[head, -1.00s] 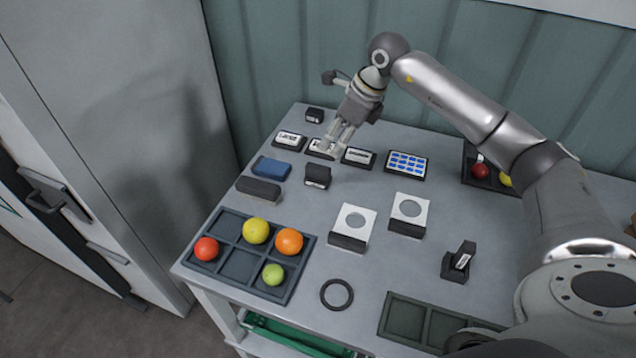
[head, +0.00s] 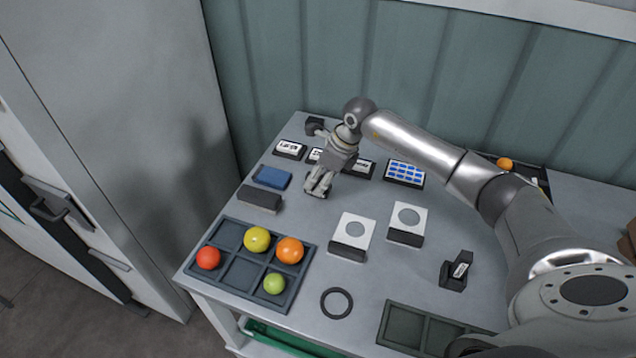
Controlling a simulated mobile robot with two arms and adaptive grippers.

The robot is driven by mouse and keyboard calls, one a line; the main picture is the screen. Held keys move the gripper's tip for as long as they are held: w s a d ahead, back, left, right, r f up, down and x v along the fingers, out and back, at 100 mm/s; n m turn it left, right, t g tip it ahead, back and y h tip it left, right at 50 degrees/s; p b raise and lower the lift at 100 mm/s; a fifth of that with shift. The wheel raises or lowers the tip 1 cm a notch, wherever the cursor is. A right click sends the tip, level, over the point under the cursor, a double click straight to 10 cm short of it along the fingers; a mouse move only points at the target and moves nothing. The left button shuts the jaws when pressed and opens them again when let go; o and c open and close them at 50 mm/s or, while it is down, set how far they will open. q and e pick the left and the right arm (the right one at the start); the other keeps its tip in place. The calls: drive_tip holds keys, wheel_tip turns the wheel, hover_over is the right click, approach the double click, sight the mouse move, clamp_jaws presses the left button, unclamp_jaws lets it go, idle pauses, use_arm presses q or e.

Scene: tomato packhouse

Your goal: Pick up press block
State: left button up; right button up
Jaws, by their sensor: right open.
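My right gripper (head: 319,184) is open and low over a small black block (head: 316,195), seemingly the press block. The fingers cover most of this block, and I cannot tell whether they touch it or straddle it. My left gripper is not in view.
Left of the gripper lie a blue block (head: 272,178) and a dark rounded block (head: 259,197). Labelled boxes (head: 289,149) and a blue-celled panel (head: 404,173) stand behind. In front are a tray (head: 239,271) with several coloured balls, two white-topped blocks (head: 348,252) and a black ring (head: 336,303).

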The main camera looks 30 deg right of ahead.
clamp_jaws()
drive_tip(key=shift+r, duration=0.1)
idle(0.3)
drive_tip(key=shift+r+b, duration=0.3)
drive_tip(key=shift+r, duration=0.15)
wheel_tip(320, 180, up, 2)
drive_tip(key=shift+r+b, duration=0.1)
drive_tip(key=shift+b, duration=0.35)
drive_tip(key=s+a+r+b, duration=0.1)
drive_tip(key=s+r+b, duration=0.1)
drive_tip(key=s+r, duration=0.7)
drive_tip(key=s, duration=0.5)
drive_tip(key=shift+a+r+b, duration=0.2)
drive_tip(key=shift+r+b, duration=0.2)
